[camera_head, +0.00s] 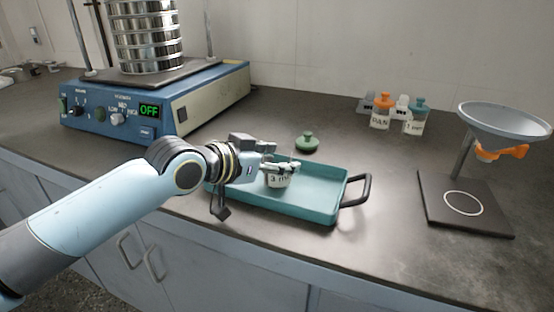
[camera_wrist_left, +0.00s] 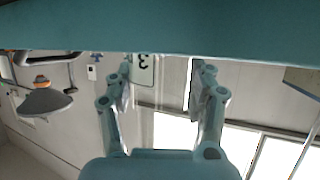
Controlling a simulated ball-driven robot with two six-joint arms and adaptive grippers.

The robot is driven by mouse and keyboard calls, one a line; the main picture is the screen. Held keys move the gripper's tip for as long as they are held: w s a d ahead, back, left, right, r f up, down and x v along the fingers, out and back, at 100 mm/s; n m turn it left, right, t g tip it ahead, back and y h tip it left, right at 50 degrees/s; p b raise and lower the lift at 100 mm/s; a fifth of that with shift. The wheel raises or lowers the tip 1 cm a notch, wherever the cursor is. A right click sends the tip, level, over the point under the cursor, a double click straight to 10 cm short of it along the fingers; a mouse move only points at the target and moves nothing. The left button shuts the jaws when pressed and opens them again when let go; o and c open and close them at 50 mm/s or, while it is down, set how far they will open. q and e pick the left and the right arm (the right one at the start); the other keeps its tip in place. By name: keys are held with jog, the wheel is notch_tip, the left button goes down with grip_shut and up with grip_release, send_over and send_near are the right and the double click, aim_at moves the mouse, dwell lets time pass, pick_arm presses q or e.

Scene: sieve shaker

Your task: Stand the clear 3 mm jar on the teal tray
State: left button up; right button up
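My right gripper is not in view.
A green lid (camera_head: 307,142) lies on the counter behind the tray. The blue sieve shaker (camera_head: 160,105) stands at the back left. Orange-lidded (camera_head: 381,112) and teal-lidded (camera_head: 415,117) jars stand at the back. A funnel stand (camera_head: 466,205) is at the right, and the tray's black handle (camera_head: 366,186) points towards it.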

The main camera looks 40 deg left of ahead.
pick_arm(q)
jog(key=shift+o, duration=1.3)
jog(key=shift+r, duration=0.25)
jog(key=p+v, duration=0.5)
jog(key=v, duration=0.7)
jog(key=shift+p, duration=0.4)
jog(key=shift+f, duration=0.15)
